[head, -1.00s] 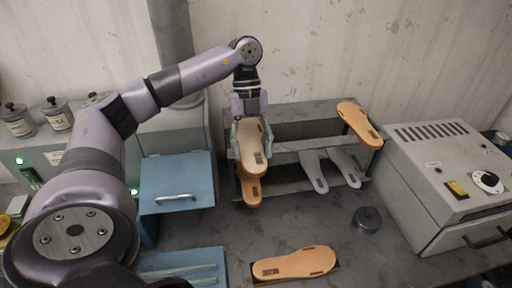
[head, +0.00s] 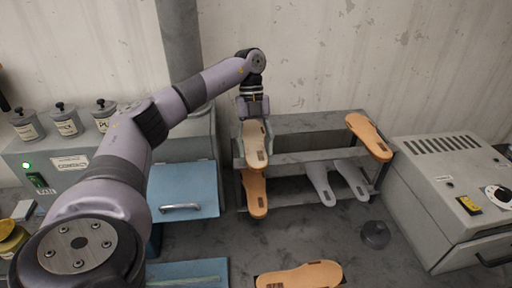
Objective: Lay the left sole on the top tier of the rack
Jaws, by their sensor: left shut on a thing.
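My left gripper (head: 254,122) is shut on a pale tan sole (head: 257,150) and holds it, toe up, over the left part of the grey rack (head: 300,124). I cannot tell whether this sole touches the top tier. A more orange sole (head: 254,196) shows just below it at the rack's left, its upper end hidden behind the held sole. Another orange sole (head: 370,138) lies slanted at the right end of the top tier. My right gripper is not in view.
Two grey sole-shaped pieces (head: 321,183) lean on the lower tier. An orange sole (head: 302,276) lies on the bench in front. A dark round weight (head: 375,235) stands right of the rack, near a grey machine (head: 440,205). A blue-lidded box (head: 183,188) stands left.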

